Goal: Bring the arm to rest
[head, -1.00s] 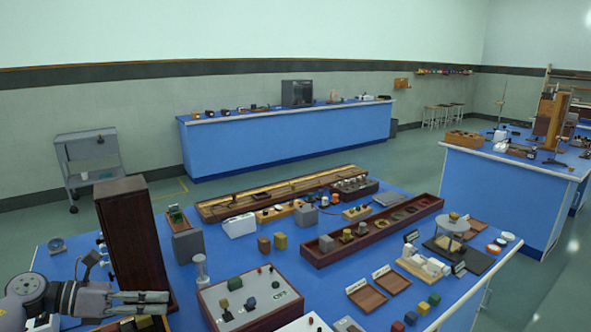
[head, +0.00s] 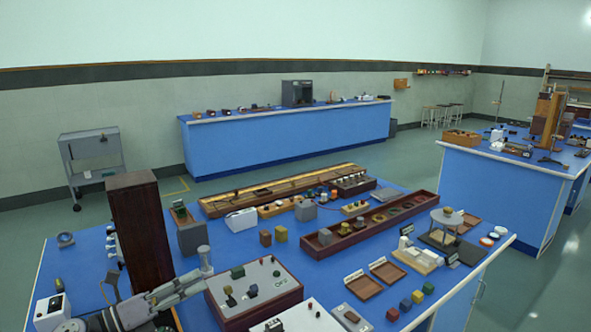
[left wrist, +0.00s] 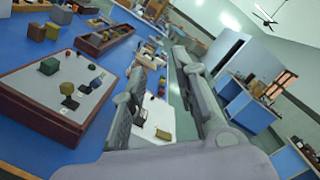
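My left arm comes in from the lower left in the head view. Its gripper (head: 196,284) is over the front of the blue bench, pointing up and to the right, beside the left edge of a grey-topped box with small blocks. In the left wrist view the two grey fingers of the left gripper (left wrist: 160,68) stand apart with no object held between them. The contact of the gripper with things around it cannot be judged. My right gripper is in neither view.
A tall dark wooden box (head: 138,225) stands just behind my left arm. The grey-topped box (head: 262,304) is to its right, with a pale cylinder stand (head: 205,258) near the fingertips. A long red-brown tray (head: 330,252) lies farther back. Open floor (head: 425,165) separates the benches.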

